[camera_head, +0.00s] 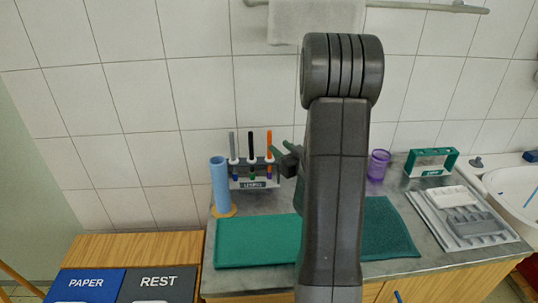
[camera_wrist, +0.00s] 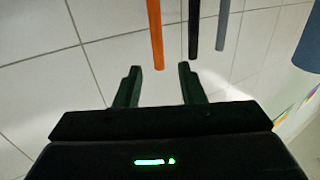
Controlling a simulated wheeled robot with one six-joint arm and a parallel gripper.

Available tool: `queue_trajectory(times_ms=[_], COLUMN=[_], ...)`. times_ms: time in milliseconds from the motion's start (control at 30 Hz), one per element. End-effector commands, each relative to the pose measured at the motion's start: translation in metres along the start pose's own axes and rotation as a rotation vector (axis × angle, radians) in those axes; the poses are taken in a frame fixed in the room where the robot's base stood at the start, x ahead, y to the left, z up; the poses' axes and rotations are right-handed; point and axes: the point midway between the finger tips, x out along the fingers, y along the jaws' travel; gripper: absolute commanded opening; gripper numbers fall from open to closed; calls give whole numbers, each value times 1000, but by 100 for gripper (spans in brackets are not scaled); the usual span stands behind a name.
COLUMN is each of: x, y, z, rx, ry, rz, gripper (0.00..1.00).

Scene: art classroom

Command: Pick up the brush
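Three slim brush-like tools stand upright in a small labelled rack (camera_head: 254,184) by the tiled wall: grey (camera_head: 233,146), black (camera_head: 251,147) and orange (camera_head: 269,142). Which one is the brush I cannot tell. My gripper (camera_head: 283,151) is just right of the orange tool, its fingers pointing toward the rack. In the wrist view my gripper (camera_wrist: 160,72) is open and empty. The orange handle (camera_wrist: 155,30) ends between the fingertips in the picture, with no visible contact. The black handle (camera_wrist: 194,28) and grey handle (camera_wrist: 222,24) lie to its right.
A blue cylinder (camera_head: 219,184) stands left of the rack. A green mat (camera_head: 257,243) lies in front. Right of my arm are a purple cup (camera_head: 378,165), a green-framed holder (camera_head: 432,162), a grey tray (camera_head: 438,218) and a sink (camera_head: 518,194). My arm hides the counter's middle.

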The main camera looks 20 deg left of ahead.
Motion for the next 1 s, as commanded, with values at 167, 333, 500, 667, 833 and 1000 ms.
queue_trajectory(times_ms=[167,333,500,667,833,1000], x=[21,32,56,73,75,75], y=[0,1,2,2,2,2], z=[-1,0,2,3,4,4], rx=[0,0,0,0,0,0], ry=[0,-1,-1,-1,-1,0], rz=[0,1,0,2,3,3], gripper=[36,36,36,36,36,20])
